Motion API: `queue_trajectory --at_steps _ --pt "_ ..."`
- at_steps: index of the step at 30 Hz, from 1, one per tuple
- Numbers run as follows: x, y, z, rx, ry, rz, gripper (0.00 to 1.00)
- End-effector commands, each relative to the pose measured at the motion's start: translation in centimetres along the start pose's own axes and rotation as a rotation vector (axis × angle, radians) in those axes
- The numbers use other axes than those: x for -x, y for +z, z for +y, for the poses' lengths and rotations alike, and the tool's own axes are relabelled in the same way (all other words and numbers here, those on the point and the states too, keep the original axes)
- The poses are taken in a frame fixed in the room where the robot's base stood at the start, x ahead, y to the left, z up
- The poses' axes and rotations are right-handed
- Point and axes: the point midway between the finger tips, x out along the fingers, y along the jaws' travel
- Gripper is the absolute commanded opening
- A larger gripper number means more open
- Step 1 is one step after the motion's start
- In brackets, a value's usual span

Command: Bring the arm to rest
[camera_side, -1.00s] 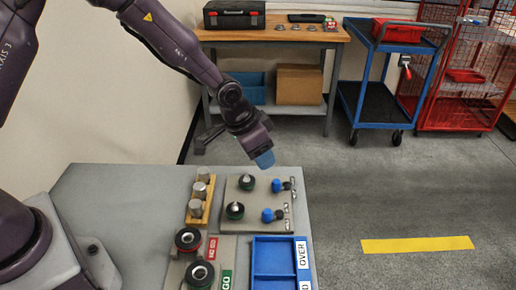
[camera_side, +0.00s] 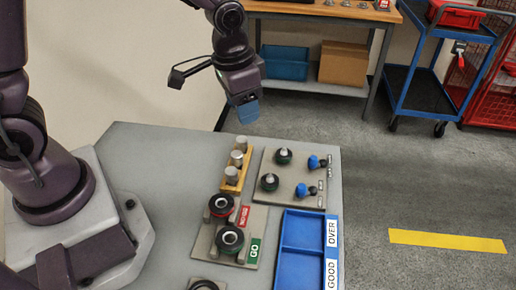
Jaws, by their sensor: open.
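My gripper (camera_side: 246,112) hangs in the air near the back edge of the grey table (camera_side: 150,165), with its blue fingertips pointing down. It is open, and I see nothing held between the fingers. It is above and behind the wooden block (camera_side: 229,187) with its grey cylinders, apart from everything on the table. My arm rises from its base at the left and reaches over to the right.
A plate (camera_side: 296,199) carries green-black and blue knobbed parts. Two ring gauges, NO GO (camera_side: 221,206) and GO (camera_side: 230,240), stand in front. A blue tray (camera_side: 302,262) is labelled OVER and GOOD. A workbench (camera_side: 320,9) and blue cart (camera_side: 420,90) stand behind.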

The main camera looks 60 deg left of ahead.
Motion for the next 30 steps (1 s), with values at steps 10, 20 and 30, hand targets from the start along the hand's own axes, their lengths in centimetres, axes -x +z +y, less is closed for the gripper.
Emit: queue_trajectory --at_steps 10,20,30 --pt "10.4 9.1 -1.0 0.139 -0.037 0.092 0.48" --pt "15.2 13.3 -0.9 0.196 -0.035 0.306 0.48" --pt "16.1 13.4 -0.9 0.196 -0.039 0.351 0.48"
